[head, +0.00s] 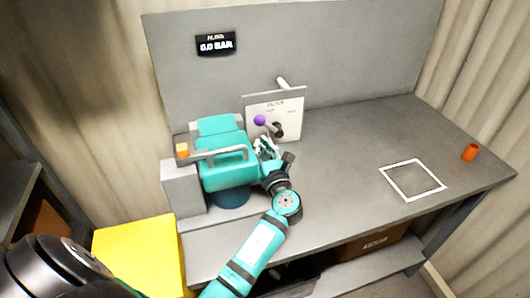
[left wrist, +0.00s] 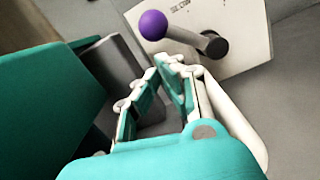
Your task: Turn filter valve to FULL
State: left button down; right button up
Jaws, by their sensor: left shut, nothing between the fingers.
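The valve is a lever with a purple knob (head: 260,120) on a dark hub (head: 278,130), mounted on a pale upright plate (head: 290,107). The lever points left and slightly up from the hub; the plate's small labels are too blurred to read surely. In the left wrist view the purple knob (left wrist: 153,25) and dark hub (left wrist: 212,44) stand just beyond my fingers. My left gripper (head: 264,145) is just below the knob, apart from it. Its fingertips (left wrist: 157,68) are closed together with nothing between them. My right gripper is not in view.
A teal housing (head: 228,172) with a grey handle stands close to the left of my gripper. A display (head: 215,44) on the back panel reads 0.0 BAR. The bench right of the plate is clear up to a white square outline (head: 396,168) and an orange cup (head: 470,152).

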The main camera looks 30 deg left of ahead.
aim_at(268, 125)
pick_arm(q)
jog(key=x, duration=0.3)
jog(key=shift+w+a, duration=0.25)
jog(key=shift+a, duration=0.05)
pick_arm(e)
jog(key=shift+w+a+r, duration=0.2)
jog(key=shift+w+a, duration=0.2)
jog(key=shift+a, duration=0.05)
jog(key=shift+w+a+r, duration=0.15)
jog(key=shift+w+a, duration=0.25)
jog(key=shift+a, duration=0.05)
